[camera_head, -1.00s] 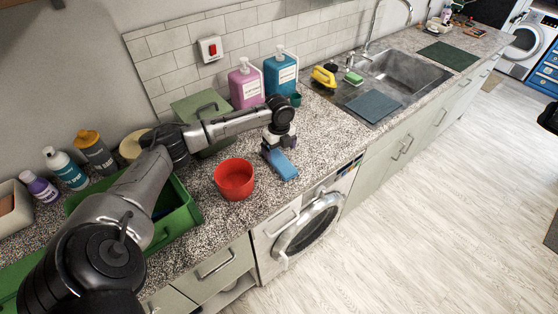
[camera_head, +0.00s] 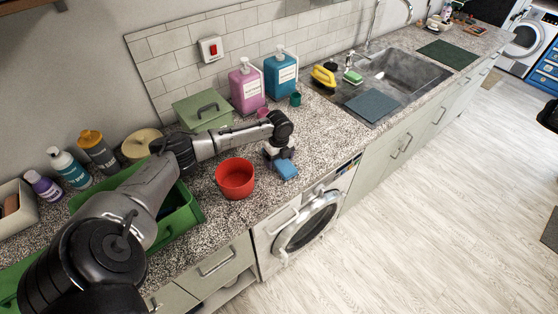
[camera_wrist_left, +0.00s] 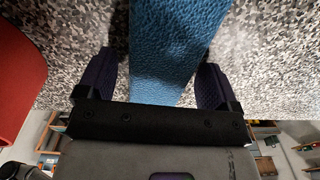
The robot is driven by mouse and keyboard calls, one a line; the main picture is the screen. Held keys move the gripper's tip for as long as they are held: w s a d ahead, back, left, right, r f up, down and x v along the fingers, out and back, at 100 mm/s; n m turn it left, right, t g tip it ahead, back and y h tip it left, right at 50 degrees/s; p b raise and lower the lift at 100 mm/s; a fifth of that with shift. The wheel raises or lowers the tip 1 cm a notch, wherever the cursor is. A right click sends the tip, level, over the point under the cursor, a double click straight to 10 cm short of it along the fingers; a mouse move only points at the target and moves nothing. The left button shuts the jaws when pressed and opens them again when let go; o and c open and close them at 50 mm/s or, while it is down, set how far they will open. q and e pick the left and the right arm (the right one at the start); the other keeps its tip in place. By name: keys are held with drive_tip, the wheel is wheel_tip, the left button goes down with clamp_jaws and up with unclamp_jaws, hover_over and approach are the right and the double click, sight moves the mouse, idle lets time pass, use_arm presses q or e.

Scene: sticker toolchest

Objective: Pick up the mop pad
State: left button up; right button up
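A blue textured pad (camera_head: 287,171), which I take as the mop pad, lies on the speckled counter near its front edge, right of a red bowl. In the left wrist view the pad (camera_wrist_left: 175,45) runs between the two dark fingers of my left gripper (camera_wrist_left: 160,85). The fingers stand apart, one on each side of the pad; I cannot tell whether they touch it. In the head view my left gripper (camera_head: 278,155) is low over the pad and hides part of it. My right gripper is not in view.
The red bowl (camera_head: 235,178) stands close to the left of the gripper. A green bin (camera_head: 182,222) is further left. Pink (camera_head: 246,88) and blue (camera_head: 281,75) soap bottles stand behind.

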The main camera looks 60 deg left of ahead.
use_arm(q)
drive_tip(key=c, duration=0.8)
drive_tip(key=shift+r, duration=0.1)
drive_tip(key=shift+c, duration=0.2)
